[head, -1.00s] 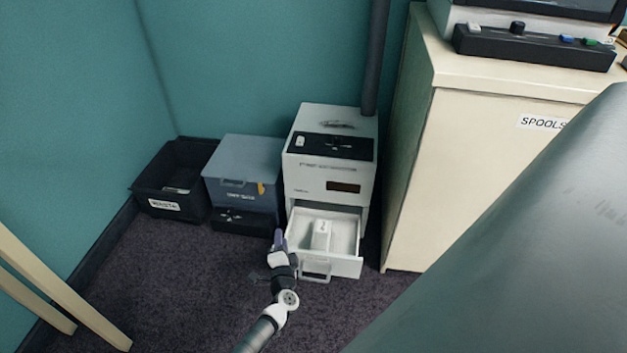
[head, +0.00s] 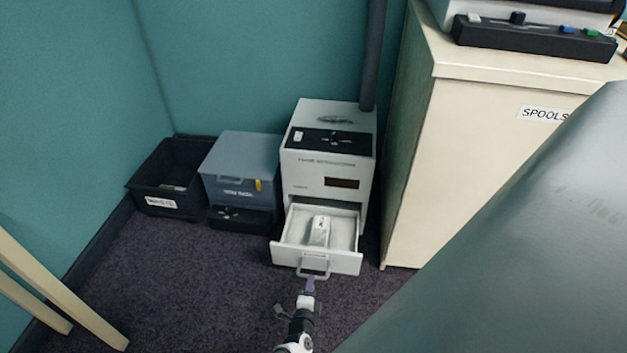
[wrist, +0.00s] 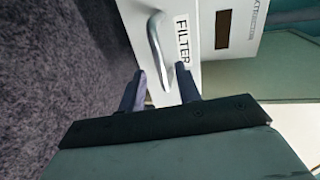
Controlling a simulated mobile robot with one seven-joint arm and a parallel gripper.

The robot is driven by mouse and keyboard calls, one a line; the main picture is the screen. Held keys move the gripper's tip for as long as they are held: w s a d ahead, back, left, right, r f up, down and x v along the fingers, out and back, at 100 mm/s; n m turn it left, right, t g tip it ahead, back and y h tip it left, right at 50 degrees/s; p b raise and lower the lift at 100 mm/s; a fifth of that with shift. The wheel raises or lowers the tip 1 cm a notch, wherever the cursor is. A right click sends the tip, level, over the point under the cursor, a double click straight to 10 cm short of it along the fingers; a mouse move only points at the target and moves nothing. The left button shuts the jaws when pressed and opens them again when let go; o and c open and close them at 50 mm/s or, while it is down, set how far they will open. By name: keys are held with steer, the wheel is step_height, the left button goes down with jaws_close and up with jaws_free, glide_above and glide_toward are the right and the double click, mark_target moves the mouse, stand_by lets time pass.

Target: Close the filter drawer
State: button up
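The filter drawer (head: 285,253) is pulled out from the bottom of a white fume extractor unit (head: 322,165). A white block-like item (head: 319,231) lies inside it. The drawer's grey handle (head: 313,273) is on its front, and in the wrist view the handle (wrist: 158,50) and the word FILTER show on the drawer front. My gripper (head: 309,286) is just in front of the drawer, close to the handle.
A blue-grey box (head: 240,160) and a black waste bin (head: 160,185) stand left of the unit. A cream cabinet (head: 470,180) labelled SPOOLS stands to the right. Wooden legs (head: 60,290) are at the far left. Carpet is clear in front of the bins.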

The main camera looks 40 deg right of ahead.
steer(key=b+x, duration=0.2)
steer(key=x, duration=0.4)
steer(key=shift+w, duration=0.15)
steer(key=shift+d+f, duration=0.1)
steer(key=shift+d, duration=0.05)
jaws_close()
